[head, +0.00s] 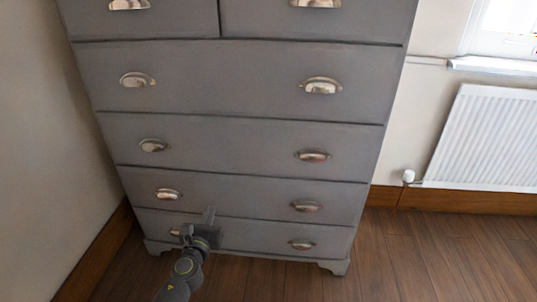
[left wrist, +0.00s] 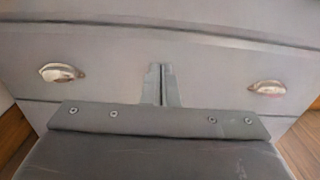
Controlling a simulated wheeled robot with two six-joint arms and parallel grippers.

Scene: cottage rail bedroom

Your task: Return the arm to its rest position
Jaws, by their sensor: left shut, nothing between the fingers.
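My left gripper (head: 208,216) is in front of the lower left part of a grey chest of drawers (head: 230,146) in the head view. Its fingers are shut with nothing between them. In the left wrist view the closed fingers (left wrist: 161,84) point at a drawer front, between two metal cup handles. I cannot tell how large the gap to the drawer front is. The gripper partly hides the bottom left handle (head: 175,231). All the drawers look closed. My right gripper is not in view.
A white radiator (head: 485,140) stands on the right wall below a window sill (head: 490,66). A plain wall (head: 40,150) is close on the left. The wooden floor (head: 420,255) is clear in front and to the right of the chest.

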